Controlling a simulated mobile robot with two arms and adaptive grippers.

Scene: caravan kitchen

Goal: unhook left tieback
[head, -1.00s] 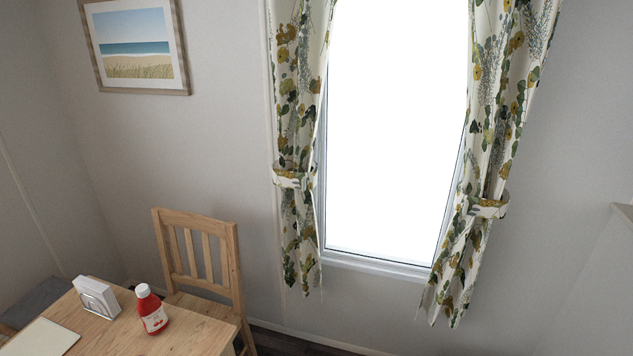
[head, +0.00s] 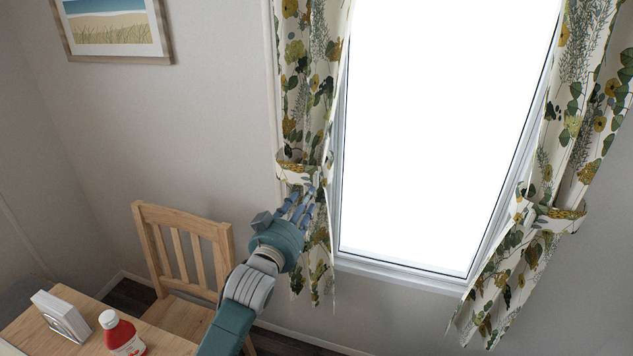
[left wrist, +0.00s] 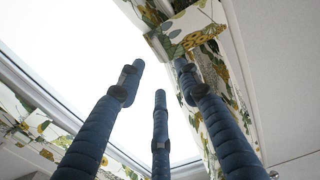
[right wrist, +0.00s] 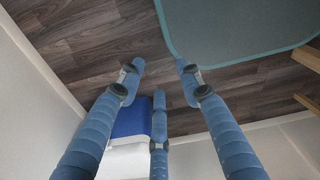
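The left tieback (head: 297,168) is a floral band around the left curtain (head: 309,95), left of the bright window. My left gripper (head: 300,203) is just below the band, in front of the curtain, with its fingers pointing up. In the left wrist view the three fingers (left wrist: 160,72) are spread and empty. The band (left wrist: 190,30) shows there beyond the right fingertip; I cannot tell whether they touch. The tieback's hook is not visible. My right gripper (right wrist: 160,72) is open and empty, away from the curtains.
A wooden chair (head: 180,245) stands left of my left arm. The table (head: 165,342) holds a red bottle (head: 121,335) and a napkin holder (head: 62,318). The right curtain (head: 560,150) has its own tieback (head: 553,218). In the right wrist view there is wooden floor (right wrist: 95,45).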

